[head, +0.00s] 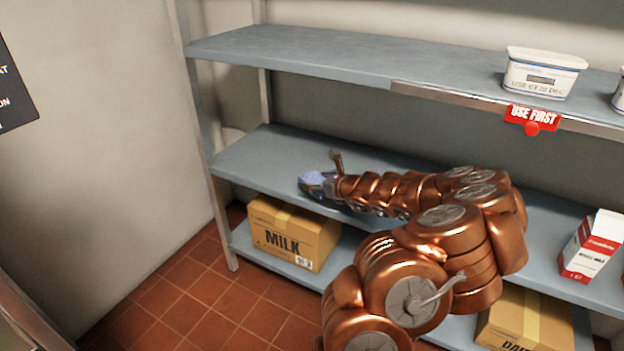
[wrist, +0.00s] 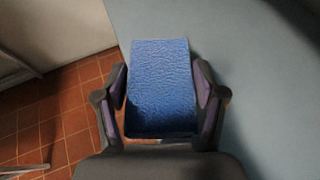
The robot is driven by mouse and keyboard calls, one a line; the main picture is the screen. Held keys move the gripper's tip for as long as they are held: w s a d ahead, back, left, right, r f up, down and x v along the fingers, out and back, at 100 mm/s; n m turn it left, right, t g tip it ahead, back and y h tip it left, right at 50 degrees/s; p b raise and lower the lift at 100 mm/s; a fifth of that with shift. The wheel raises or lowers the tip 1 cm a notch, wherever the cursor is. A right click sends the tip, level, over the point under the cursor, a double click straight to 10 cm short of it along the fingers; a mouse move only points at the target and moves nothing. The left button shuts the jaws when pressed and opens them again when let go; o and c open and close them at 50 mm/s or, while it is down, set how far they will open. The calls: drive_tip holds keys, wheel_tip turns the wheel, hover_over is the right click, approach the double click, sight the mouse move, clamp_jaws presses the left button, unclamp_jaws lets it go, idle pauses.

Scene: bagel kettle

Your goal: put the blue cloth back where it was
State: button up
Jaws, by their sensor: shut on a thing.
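The blue cloth (wrist: 160,85) shows in the wrist view as a flat, textured blue block between my two fingers. My gripper (wrist: 163,100) is shut on it, with a finger against each side. In the head view the blue cloth (head: 313,182) shows as a small blue patch at the tip of my arm. My gripper (head: 322,187) is there over the middle shelf (head: 262,150), near its front edge. I cannot tell whether the cloth touches the shelf. My fingers and arm hide part of it.
A cardboard milk box (head: 290,232) sits on the bottom shelf, left. A white tub (head: 541,75) and a red "use first" tag (head: 533,117) are on the upper shelf. A red and white milk carton (head: 592,247) stands at right. The middle shelf's left end is clear.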

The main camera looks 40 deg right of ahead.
sight(312, 171)
drive_tip(key=w+d, duration=0.1)
drive_tip(key=w, duration=0.1)
drive_tip(key=w+d, duration=0.2)
drive_tip(key=w, duration=0.1)
drive_tip(key=shift+w+d+f, duration=0.2)
drive_tip(key=shift+w+f, duration=0.15)
drive_tip(key=shift+f, duration=0.05)
drive_tip(key=shift+f+b, duration=0.6)
drive_tip(key=shift+f, duration=1.05)
drive_tip(key=shift+f, duration=0.1)
drive_tip(key=o, duration=1.1)
drive_tip(key=shift+s, duration=0.15)
drive_tip(key=p+v, duration=0.1)
drive_tip(key=v, duration=1)
drive_tip(key=shift+s+r+p, duration=0.3)
drive_tip(key=shift+p, duration=0.1)
